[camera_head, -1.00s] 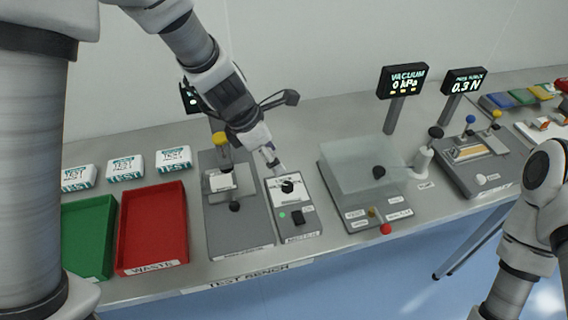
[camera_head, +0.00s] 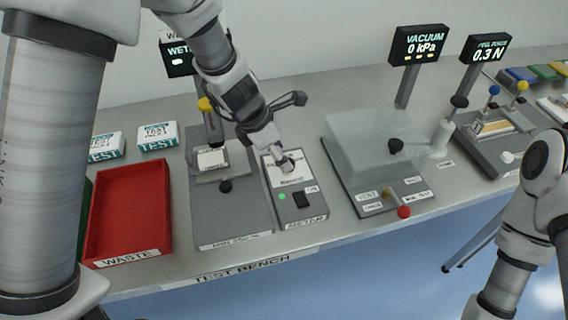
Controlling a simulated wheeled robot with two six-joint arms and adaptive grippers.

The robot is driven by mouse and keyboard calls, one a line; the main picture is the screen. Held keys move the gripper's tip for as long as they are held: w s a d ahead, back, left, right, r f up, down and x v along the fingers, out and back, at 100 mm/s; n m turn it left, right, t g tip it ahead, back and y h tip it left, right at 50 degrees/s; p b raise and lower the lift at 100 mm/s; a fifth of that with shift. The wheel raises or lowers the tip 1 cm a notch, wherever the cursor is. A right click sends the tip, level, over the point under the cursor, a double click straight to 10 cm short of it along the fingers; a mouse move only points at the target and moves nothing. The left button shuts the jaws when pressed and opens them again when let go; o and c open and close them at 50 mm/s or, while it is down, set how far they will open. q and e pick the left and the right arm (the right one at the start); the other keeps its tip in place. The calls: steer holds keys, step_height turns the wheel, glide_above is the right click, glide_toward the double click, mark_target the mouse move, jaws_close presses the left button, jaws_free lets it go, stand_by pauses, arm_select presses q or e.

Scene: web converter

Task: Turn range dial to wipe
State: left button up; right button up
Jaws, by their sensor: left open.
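The grey meter box (camera_head: 312,215) sits on the bench. It has a white panel (camera_head: 300,178) at its upper end, a green light (camera_head: 281,196) and a black switch (camera_head: 302,199). My left gripper (camera_head: 286,162) points down over the white panel, its fingertips at or just above the place of the range dial. The dial itself is hidden behind the fingers. I cannot tell whether they touch it. The left gripper is open. My right arm shows at the right edge, but its gripper is out of view.
A grey fixture with a yellow knob (camera_head: 205,104) stands left of the meter. A red waste tray (camera_head: 103,222) lies further left. A clear-covered vacuum unit (camera_head: 372,142) stands on the right. Display screens (camera_head: 420,45) rise behind. The bench's front strip (camera_head: 240,265) is clear.

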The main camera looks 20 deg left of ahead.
arm_select(q)
steer(key=x, duration=0.3)
steer(key=shift+w, duration=0.2)
steer(key=shift+s, duration=0.1)
arm_select(e)
steer(key=shift+w+f, duration=0.1)
steer(key=shift+f, duration=0.35)
arm_select(q)
steer(key=shift+s, duration=0.1)
jaws_close()
